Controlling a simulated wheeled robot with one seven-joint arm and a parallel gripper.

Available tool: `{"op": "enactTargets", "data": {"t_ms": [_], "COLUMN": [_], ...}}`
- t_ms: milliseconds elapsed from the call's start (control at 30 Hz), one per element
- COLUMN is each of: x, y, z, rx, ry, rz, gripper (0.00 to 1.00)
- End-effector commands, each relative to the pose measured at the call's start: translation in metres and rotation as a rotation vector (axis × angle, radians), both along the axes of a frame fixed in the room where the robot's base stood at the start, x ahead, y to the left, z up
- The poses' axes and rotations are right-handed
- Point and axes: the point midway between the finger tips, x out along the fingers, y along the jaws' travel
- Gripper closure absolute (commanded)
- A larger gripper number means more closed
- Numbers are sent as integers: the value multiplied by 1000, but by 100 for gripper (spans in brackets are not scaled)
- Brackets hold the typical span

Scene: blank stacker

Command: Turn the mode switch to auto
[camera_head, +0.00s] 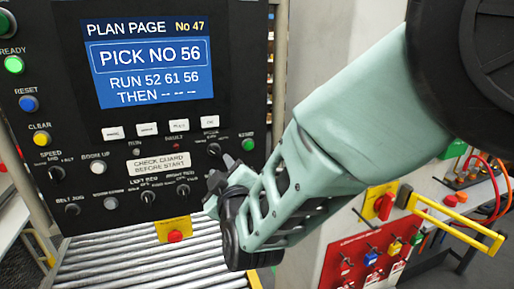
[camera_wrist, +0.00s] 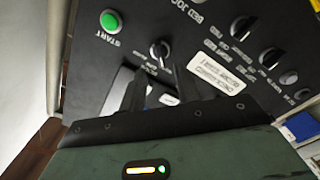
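The mode switch (camera_head: 213,149) is a small black rotary knob at the panel's right, left of the green START button (camera_head: 248,144). It also shows in the wrist view (camera_wrist: 158,50), beside the START button there (camera_wrist: 110,20). Its label and exact setting are too small to read surely. My gripper (camera_head: 222,170) is just below and in front of the switch in the head view. Its dark fingers look a little apart, with nothing between them. In the wrist view the fingertips (camera_wrist: 141,75) point towards the knob and appear short of it.
The black panel (camera_head: 90,222) has a lit screen (camera_head: 148,50) reading PICK NO 56, plus other knobs and buttons close by. A yellow box with a red button (camera_head: 175,236) sits below, over a roller conveyor (camera_head: 140,268). A yellow handle (camera_head: 455,222) stands at right.

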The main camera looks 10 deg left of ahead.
Motion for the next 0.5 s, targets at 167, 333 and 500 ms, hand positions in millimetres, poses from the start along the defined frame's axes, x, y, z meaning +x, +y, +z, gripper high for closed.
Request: {"op": "enactTargets", "data": {"t_ms": [167, 333, 500], "x": [30, 47, 54], "y": [17, 28, 32], "z": [2, 2, 0], "rx": [0, 0, -1], "ry": [1, 0, 1], "rz": [-2, -1, 0], "gripper": [68, 68, 68]}}
